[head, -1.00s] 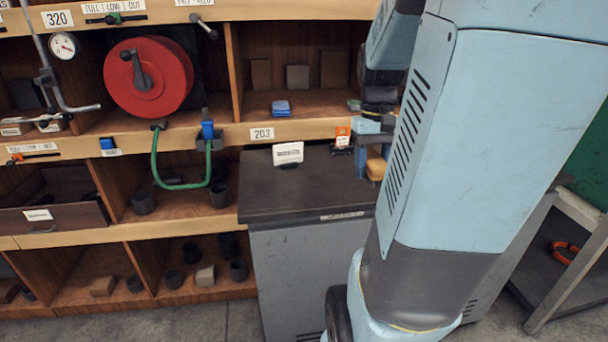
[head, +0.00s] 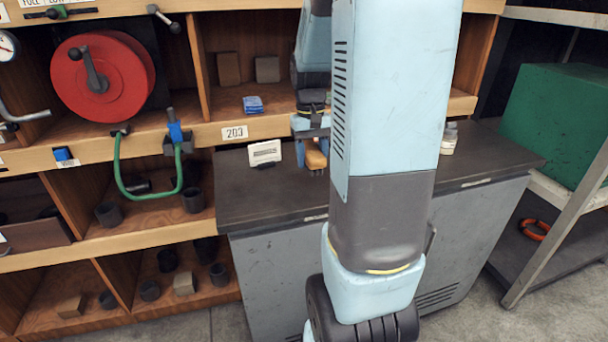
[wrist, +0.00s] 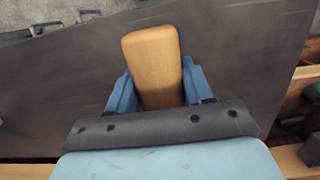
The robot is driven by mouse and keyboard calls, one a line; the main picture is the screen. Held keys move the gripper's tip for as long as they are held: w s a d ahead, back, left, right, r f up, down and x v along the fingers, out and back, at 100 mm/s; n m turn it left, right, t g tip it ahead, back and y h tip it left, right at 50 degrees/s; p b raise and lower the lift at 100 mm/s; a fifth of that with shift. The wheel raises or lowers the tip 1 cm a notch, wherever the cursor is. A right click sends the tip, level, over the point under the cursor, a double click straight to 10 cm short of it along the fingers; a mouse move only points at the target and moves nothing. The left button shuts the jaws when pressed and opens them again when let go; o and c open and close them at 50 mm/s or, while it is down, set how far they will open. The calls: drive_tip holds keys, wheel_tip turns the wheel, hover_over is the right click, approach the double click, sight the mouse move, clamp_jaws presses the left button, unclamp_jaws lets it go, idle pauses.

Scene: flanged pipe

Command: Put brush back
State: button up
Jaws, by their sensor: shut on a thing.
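The brush (head: 316,158) shows as a tan wooden block at the end of my arm, in the head view. My gripper (head: 311,148) is shut on it, above the left part of the dark workbench top (head: 250,196), to the right of a small white card (head: 265,152). In the wrist view the wooden block of the brush (wrist: 152,62) sits between the two blue fingers of my gripper (wrist: 152,90), with the dark bench top behind it. My arm hides part of the bench and the shelf behind.
A wooden shelf unit (head: 232,132) stands behind, with a red reel (head: 120,80), a green hose loop (head: 122,178) and a blue item (head: 253,104). A green box (head: 562,122) is at the right. A small jar (head: 449,138) stands on the right part of the bench, which looks mostly clear.

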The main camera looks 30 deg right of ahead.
hover_over(303, 186)
drive_tip(key=f, duration=0.5)
drive_tip(key=shift+w, duration=0.4)
drive_tip(key=shift+f, duration=1.4)
drive_tip(key=shift+f, duration=0.1)
drive_tip(key=o, duration=1.3)
